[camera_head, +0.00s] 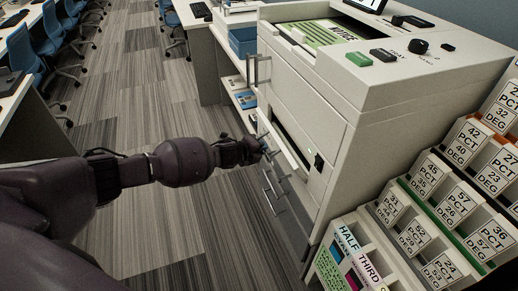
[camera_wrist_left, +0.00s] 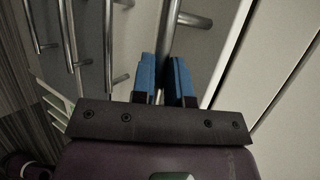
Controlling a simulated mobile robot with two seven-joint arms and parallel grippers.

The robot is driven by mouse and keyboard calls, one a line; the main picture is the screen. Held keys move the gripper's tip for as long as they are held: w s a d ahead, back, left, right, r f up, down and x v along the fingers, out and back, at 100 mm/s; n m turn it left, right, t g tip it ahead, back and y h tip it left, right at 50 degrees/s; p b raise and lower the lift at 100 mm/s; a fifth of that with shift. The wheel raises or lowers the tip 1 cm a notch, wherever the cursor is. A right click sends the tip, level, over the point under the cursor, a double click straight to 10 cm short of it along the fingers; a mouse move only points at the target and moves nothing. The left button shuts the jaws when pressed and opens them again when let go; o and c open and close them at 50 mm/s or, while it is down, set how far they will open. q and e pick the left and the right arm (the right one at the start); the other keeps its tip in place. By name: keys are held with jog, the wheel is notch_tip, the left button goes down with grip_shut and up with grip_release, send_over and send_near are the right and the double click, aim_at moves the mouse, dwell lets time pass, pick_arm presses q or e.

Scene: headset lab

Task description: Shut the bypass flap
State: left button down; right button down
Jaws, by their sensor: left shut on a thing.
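The bypass flap (camera_head: 284,148) is a pale panel on the front of the large cream machine (camera_head: 310,95). It stands tilted outward, with a dark opening (camera_head: 291,136) behind it. My left gripper (camera_head: 264,146) reaches it from the left. In the left wrist view its blue fingertips (camera_wrist_left: 166,80) are shut on a metal bar handle (camera_wrist_left: 171,38), one on each side. The handle's lower part is hidden between the fingers. My right gripper is not in view.
Below the flap are drawers with bar handles (camera_head: 272,192); another handle (camera_head: 258,69) is above. Labelled trays (camera_head: 440,200) stand to the right. A desk with shelves (camera_head: 238,92) is behind. Blue chairs (camera_head: 30,60) are far left. The carpet (camera_head: 145,100) between is clear.

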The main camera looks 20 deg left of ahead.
pick_arm(q)
jog(key=shift+d, duration=0.1)
jog(key=c, duration=1.1)
grip_release()
jog(key=p+v, duration=0.3)
jog(key=v, duration=0.7)
jog(key=shift+s+r, duration=0.15)
jog(key=shift+s, duration=0.15)
